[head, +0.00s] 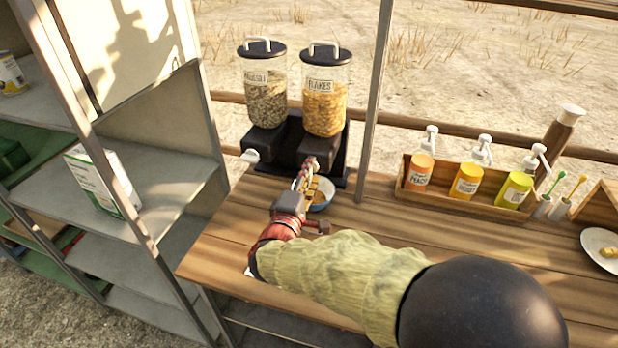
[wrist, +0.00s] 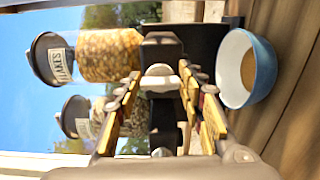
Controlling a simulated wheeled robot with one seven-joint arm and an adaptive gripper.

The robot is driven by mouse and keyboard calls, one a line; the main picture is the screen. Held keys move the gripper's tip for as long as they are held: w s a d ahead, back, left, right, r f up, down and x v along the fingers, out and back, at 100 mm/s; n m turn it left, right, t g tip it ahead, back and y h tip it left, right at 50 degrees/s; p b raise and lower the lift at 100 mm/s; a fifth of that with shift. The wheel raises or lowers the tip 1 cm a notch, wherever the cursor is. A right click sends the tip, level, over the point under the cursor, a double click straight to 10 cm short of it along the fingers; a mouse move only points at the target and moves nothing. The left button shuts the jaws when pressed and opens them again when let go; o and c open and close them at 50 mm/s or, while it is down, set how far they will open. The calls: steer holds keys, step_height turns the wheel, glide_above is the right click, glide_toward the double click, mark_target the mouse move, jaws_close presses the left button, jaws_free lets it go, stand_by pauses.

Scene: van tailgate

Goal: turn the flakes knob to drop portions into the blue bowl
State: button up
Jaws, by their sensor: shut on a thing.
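The flakes dispenser (head: 325,105) stands at the back of the wooden counter, its clear hopper holding golden flakes; it also shows sideways in the wrist view (wrist: 108,53). My gripper (head: 308,172) is at the front of its base. In the wrist view my gripper (wrist: 161,82) has its yellow-padded fingers on both sides of the pale flakes knob (wrist: 160,76), shut on it. The knob is hidden in the head view. The blue bowl (head: 322,206) sits below the outlet, partly behind my gripper. The wrist view shows the blue bowl (wrist: 266,70) with something tan inside.
A second dispenser (head: 266,95), with its own white knob (head: 250,156), stands close on the left. A post (head: 376,90) rises to the right. A wooden caddy (head: 440,200) of pump bottles is farther right. A grey shelf unit (head: 160,185) stands left. Counter in front is clear.

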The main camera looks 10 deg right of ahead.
stand_by(0.4)
steer(key=o, duration=1.2)
steer(key=shift+s, duration=0.1)
steer(key=v, duration=1.1)
steer(key=shift+s+a+f, duration=0.1)
steer(key=shift+s+a, duration=0.1)
steer(key=shift+s, duration=0.15)
steer(key=shift+c, duration=0.7)
